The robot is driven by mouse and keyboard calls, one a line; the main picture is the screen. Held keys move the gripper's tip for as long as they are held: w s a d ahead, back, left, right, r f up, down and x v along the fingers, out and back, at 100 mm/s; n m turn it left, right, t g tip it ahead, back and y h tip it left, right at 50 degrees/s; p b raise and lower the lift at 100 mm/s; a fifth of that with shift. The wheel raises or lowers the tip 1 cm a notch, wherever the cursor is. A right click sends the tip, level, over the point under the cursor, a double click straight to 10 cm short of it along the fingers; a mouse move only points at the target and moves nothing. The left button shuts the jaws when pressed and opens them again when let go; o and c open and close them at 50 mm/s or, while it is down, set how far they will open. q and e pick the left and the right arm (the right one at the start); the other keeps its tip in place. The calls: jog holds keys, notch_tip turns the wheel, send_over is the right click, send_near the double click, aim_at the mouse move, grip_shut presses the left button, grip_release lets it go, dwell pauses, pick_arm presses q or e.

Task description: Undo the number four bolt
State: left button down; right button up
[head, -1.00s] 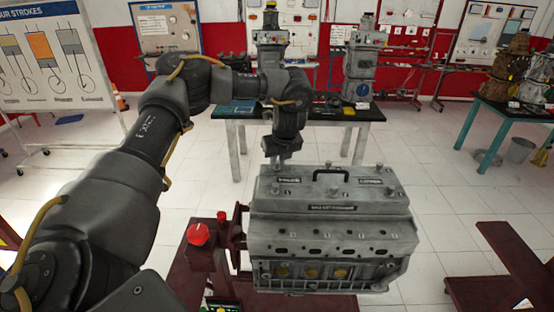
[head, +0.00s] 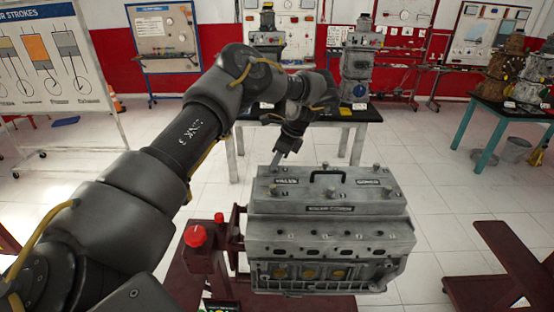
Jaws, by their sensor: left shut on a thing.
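The grey engine (head: 330,240) stands in front of me with its cover (head: 330,197) on top. Bolt heads show on the cover, among them a back middle one (head: 325,166), a back right one (head: 376,168), a front left one (head: 275,188) and a front right one (head: 387,190). My left gripper (head: 279,158) is at the cover's back left corner, fingers pointing down. It is shut on what looks like the back left bolt, mostly hidden by the fingers. I cannot read which bolt is number four. My right gripper is not in view.
A black handle (head: 328,174) rises from the cover. The engine rests on a dark red stand (head: 197,270) with a red knob (head: 195,236). A table (head: 350,114) with engine models stands behind. Floor is clear to the right, before another dark red stand (head: 500,250).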

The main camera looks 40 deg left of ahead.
pick_arm(q)
jog(key=shift+w+a+r+n+g, duration=0.1)
jog(key=shift+n+g, duration=0.2)
jog(key=shift+n, duration=0.5)
jog(key=c, duration=1.3)
grip_release()
jog(key=shift+c, duration=0.2)
